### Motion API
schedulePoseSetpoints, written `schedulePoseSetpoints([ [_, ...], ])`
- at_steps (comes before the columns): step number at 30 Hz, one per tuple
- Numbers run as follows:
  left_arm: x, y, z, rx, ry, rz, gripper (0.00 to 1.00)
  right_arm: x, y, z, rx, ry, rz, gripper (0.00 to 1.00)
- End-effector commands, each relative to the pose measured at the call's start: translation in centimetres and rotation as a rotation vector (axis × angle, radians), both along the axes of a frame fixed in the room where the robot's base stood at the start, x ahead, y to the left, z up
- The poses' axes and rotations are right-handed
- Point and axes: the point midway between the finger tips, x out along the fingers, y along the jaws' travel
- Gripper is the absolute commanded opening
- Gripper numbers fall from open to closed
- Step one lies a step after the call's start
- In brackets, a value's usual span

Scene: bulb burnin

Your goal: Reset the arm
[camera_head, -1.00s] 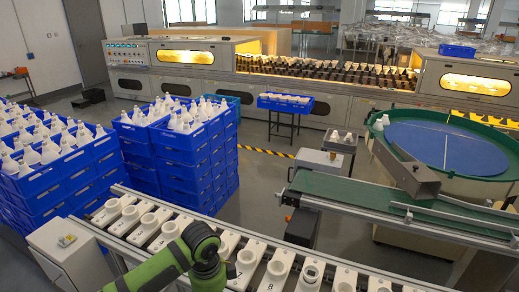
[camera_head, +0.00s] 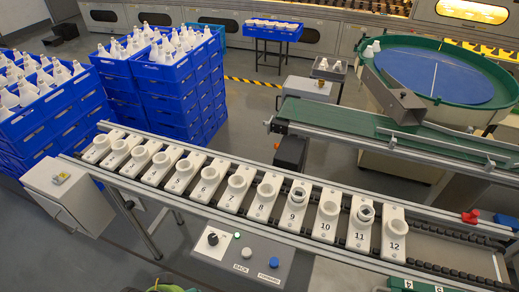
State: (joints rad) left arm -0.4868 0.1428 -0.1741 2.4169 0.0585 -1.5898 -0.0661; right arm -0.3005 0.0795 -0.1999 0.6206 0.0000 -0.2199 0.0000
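Neither gripper shows. A small bit of a green arm link of mine (camera_head: 168,289) sits at the bottom edge, left of centre; the rest of that arm is out of the picture. The conveyor (camera_head: 440,248) runs across the lower middle and carries a row of white numbered socket holders. Holder 9 (camera_head: 292,215) and holder 11 (camera_head: 359,229) have metallic rings or inserts in their cups. Holder 12 (camera_head: 393,243) is at the right end of the row, and its cup looks plain white.
A control box (camera_head: 240,256) with a black knob and buttons stands in front of the conveyor. A red part (camera_head: 470,217) is on the far rail at right. Stacked blue crates (camera_head: 175,85) with bulbs stand behind at left. A green belt (camera_head: 345,120) and round blue table (camera_head: 440,75) are at right.

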Motion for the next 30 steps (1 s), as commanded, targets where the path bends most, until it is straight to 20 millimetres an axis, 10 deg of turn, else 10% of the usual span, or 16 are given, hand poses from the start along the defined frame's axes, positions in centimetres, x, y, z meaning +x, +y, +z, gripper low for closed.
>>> schedulePoseSetpoints([
  [5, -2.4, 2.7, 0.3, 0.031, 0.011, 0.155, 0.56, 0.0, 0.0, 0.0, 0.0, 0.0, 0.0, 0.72],
  [17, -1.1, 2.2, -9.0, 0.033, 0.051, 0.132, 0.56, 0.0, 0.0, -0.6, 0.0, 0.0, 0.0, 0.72],
  [30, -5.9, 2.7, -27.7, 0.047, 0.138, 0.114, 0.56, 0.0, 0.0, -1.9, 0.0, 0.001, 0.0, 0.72],
])
